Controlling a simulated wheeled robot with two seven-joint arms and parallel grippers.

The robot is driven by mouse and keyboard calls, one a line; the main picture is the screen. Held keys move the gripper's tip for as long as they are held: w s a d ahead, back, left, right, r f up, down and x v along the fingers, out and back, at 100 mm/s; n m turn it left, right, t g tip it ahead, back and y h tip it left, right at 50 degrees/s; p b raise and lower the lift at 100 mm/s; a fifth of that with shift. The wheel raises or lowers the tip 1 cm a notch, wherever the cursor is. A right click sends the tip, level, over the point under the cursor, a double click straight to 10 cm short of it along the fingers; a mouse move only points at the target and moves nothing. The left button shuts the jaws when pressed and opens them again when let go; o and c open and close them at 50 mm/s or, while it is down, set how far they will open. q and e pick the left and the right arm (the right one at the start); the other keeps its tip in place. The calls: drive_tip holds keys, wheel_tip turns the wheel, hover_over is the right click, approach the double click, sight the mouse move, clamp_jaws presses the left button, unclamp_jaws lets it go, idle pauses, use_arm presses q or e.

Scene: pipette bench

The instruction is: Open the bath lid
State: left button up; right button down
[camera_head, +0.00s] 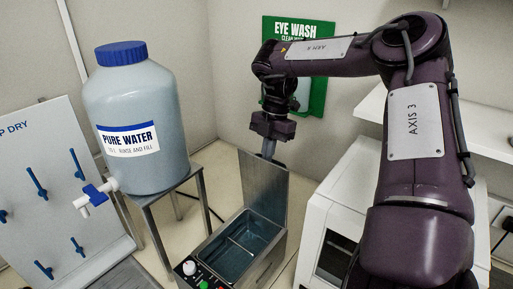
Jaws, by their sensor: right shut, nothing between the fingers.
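The metal bath (270,262) stands at the bottom middle, with a basin of blue-tinted water and a front panel of knobs and buttons. Its grey lid (262,190) stands upright at the back of the basin, so the bath is open. My right gripper (268,150) points down at the lid's top edge and is shut with nothing in it. Its lower end is close to the lid; I cannot tell whether it touches. My left gripper is not in view.
A large "PURE WATER" bottle (137,110) with a blue cap and tap sits on a metal stand (170,190) left of the bath. A drying board (50,190) with blue pegs is far left. A white box-shaped device (340,200) stands right. A green eye wash sign (318,98) is behind.

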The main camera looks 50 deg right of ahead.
drive_tip(key=d, duration=0.4)
drive_tip(key=shift+w+d+f, duration=0.1)
drive_tip(key=shift+w+f, duration=0.1)
drive_tip(key=shift+f, duration=0.15)
drive_tip(key=b+v, duration=0.1)
drive_tip(key=v, duration=0.6)
drive_tip(key=shift+r, duration=0.4)
drive_tip(key=shift+f, duration=0.1)
